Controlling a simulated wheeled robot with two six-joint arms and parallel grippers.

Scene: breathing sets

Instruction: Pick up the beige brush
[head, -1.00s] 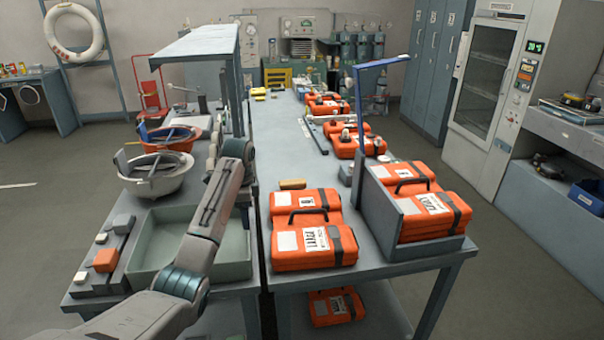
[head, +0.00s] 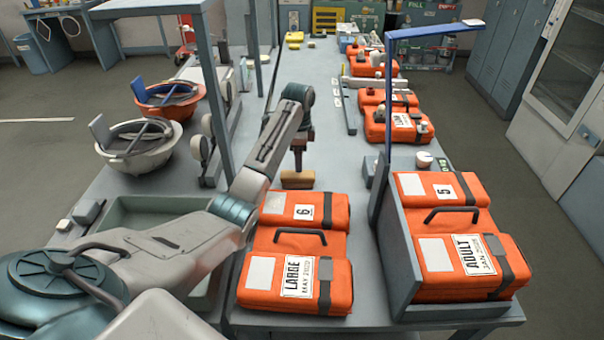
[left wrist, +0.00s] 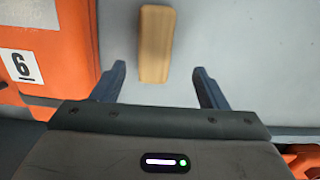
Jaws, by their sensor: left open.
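The beige brush (head: 297,180) lies on the grey table just behind the orange case marked 6. In the left wrist view the brush (left wrist: 157,45) shows as a tan block, out ahead of the fingertips and between their lines. My left gripper (head: 298,158) points down above the brush in the head view, close to it. In the left wrist view my left gripper (left wrist: 158,75) is open, with nothing between its fingers. Whether the bristles face down is hidden. My right gripper is not in view.
The orange LARGE case (head: 296,285) lies in front of the brush, and its part marked 6 (left wrist: 35,62) is close beside the left finger. A grey holder with an orange ADULT case (head: 458,265) and a blue post (head: 389,120) stand to the right. Bare table lies behind the brush.

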